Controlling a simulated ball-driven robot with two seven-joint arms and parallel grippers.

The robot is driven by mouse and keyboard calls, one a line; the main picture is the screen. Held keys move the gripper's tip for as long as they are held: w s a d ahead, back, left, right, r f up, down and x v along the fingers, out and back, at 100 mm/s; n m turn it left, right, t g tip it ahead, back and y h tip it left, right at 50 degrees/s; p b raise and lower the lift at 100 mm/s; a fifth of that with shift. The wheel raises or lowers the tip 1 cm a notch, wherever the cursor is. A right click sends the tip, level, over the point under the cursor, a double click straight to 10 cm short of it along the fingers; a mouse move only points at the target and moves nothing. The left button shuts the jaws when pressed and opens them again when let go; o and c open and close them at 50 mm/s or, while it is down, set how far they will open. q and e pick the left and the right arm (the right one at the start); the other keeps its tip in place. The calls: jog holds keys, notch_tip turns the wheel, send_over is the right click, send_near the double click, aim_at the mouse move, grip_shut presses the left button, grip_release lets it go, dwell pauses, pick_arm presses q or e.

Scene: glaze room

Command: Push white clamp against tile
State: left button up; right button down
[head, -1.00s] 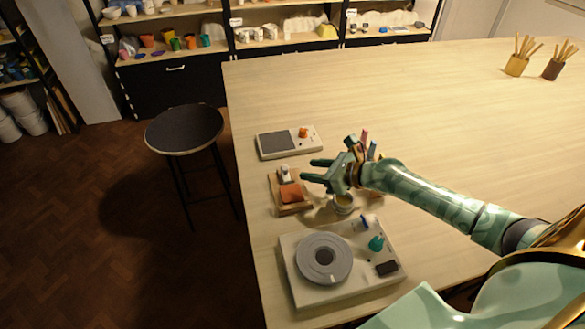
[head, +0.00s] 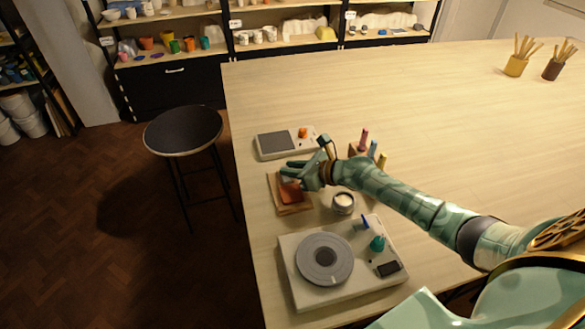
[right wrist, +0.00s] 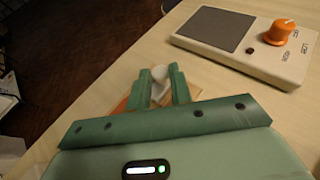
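The white clamp (right wrist: 160,73) shows in the right wrist view between my right gripper's two fingertips. In the head view my right gripper (head: 287,172) is over the far end of the wooden board (head: 300,208) and mostly hides the clamp. The fingers are apart with the clamp's pale top between them; I cannot tell whether they press on it. The orange-brown tile (head: 291,194) lies flat on the board, just nearer than the gripper. Whether clamp and tile touch is hidden. My left gripper is not in view.
A scale with an orange knob (head: 303,132) sits just beyond the board. A small jar (head: 343,204) stands right of it, and a turntable unit (head: 325,260) is nearer. A holder with coloured sticks (head: 364,142) is behind my forearm. The table's left edge is close.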

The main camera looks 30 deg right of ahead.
jog(key=shift+s+a+r+p, duration=0.2)
jog(key=shift+s+p, duration=0.4)
jog(key=shift+p, duration=0.2)
jog(key=shift+s, duration=0.4)
jog(key=shift+f, duration=0.2)
jog(key=c, duration=1.3)
grip_release()
jog(key=p+v, duration=0.1)
jog(key=v, duration=1.5)
jog(key=shift+s, duration=0.15)
jog(key=shift+r, duration=0.1)
